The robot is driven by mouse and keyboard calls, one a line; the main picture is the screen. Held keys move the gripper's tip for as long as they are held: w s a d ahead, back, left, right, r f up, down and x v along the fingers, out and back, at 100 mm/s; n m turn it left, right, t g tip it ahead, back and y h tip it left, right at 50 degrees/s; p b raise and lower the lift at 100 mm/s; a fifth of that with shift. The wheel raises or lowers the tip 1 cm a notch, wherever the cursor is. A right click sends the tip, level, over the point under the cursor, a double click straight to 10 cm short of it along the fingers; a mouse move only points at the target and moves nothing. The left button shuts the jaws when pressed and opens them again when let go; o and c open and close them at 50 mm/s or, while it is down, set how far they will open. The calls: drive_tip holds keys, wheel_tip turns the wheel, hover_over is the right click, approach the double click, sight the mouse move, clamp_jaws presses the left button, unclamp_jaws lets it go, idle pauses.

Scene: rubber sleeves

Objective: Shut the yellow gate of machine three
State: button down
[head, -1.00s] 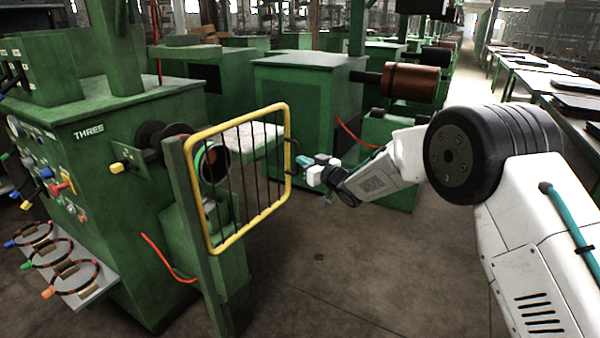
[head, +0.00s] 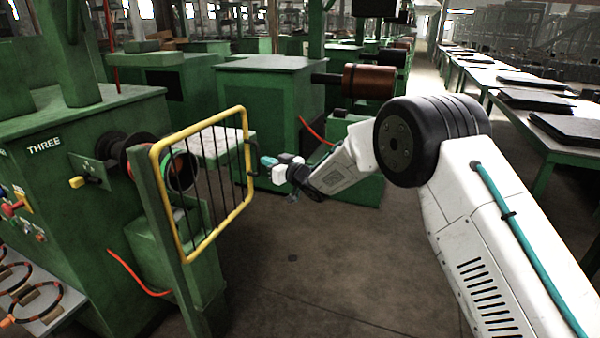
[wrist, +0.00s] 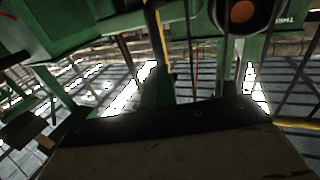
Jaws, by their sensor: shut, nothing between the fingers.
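Machine three (head: 75,185) is the green cabinet at the left of the head view, with "THREE" on its face. Its yellow gate (head: 222,230) has a yellow tube frame with dark vertical bars. It stands beside a green post (head: 160,225), its free edge reaching away from the post toward my arm. A dark handle (head: 254,158) is on that free edge. My gripper (head: 268,163) is shut and empty, just right of the handle; I cannot tell whether they touch. In the wrist view, dark bars and a yellow tube (wrist: 158,40) of the gate show close up.
Behind the gate are a dark spool (head: 182,170) and a pale slab. Another green machine (head: 268,110) with a copper-coloured roll (head: 368,82) stands beyond. An orange hose (head: 135,275) hangs by machine three. Tables line the right.

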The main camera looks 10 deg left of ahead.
drive_tip(key=s+d, duration=0.4)
drive_tip(key=d, duration=0.8)
drive_tip(key=d+f+m+h, duration=0.3)
drive_tip(key=d+f+h, duration=0.5)
drive_tip(key=f, duration=0.1)
drive_tip(key=s+d+r+m+g+h, duration=0.25)
drive_tip(key=s+d+h, duration=0.35)
drive_tip(key=s+d, duration=0.55)
drive_tip(key=s+d+r+m+g, duration=0.2)
drive_tip(key=s+d+r, duration=0.3)
drive_tip(key=s, duration=0.8)
drive_tip(key=s+d+r+m+g, duration=0.2)
drive_tip(key=s+d+r, duration=0.4)
drive_tip(key=s, duration=0.8)
drive_tip(key=s+d+r+m+g, duration=0.2)
drive_tip(key=s+d+r, duration=0.4)
drive_tip(key=s, duration=0.7)
drive_tip(key=shift+s+d+r+h, duration=0.25)
drive_tip(key=shift+d+h, duration=0.15)
drive_tip(key=shift+d, duration=0.35)
